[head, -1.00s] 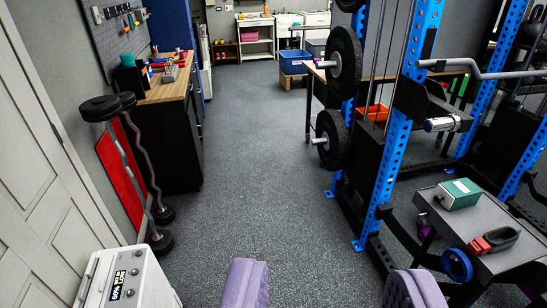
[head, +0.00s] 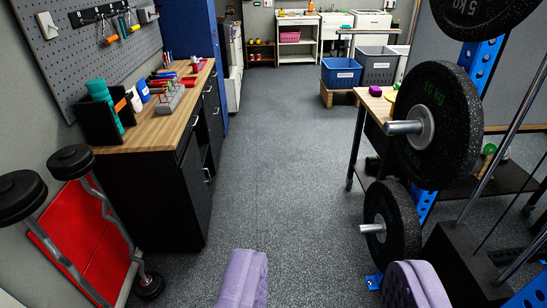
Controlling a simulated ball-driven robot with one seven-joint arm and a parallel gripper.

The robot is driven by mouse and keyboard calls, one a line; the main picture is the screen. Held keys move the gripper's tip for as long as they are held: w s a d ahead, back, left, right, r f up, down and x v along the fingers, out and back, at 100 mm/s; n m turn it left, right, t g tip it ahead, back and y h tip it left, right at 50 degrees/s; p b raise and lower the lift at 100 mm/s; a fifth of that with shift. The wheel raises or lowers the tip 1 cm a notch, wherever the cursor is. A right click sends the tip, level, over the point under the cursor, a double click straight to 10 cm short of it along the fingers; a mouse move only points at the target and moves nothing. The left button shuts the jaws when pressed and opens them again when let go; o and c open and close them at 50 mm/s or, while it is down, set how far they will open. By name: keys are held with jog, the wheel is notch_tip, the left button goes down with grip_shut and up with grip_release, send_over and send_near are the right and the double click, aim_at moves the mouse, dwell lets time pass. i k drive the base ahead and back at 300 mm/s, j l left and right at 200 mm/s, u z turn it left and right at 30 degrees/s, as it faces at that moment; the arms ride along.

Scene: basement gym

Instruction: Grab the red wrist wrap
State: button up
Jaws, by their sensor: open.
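My gripper (head: 328,275) shows as two purple padded fingers at the bottom edge, wide apart, with only bare floor between them. I cannot make out a red wrist wrap for sure. Small red things lie on the wooden-topped workbench (head: 152,132) at the left, among them a small red item (head: 195,67) towards its far end. They are too small to identify. My gripper is well short of the bench and to its right.
Weight plates (head: 436,125) on the rack jut out close at the right. Curl bars (head: 75,160) lean by a red panel (head: 85,235) at the left. A blue bin (head: 341,74) and grey bin (head: 378,75) stand further back. The speckled floor (head: 270,160) between is clear.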

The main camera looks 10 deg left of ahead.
aim_at(197, 67)
jog(key=i+j+u, duration=0.1)
jog(key=i, duration=2.65)
jog(key=i+u, duration=0.15)
jog(key=i, duration=1.2)
jog(key=i+l, duration=0.15)
jog(key=i, duration=1.2)
jog(key=i+u, duration=0.25)
jog(key=i, duration=1)
jog(key=i+u, duration=0.55)
jog(key=u, duration=0.2)
jog(key=i+l+u, duration=0.15)
jog(key=u, duration=0.2)
jog(key=i+u, duration=0.2)
jog(key=u, duration=0.15)
jog(key=i+u, duration=0.25)
jog(key=u, duration=0.15)
jog(key=i+u, duration=0.2)
jog(key=u, duration=0.15)
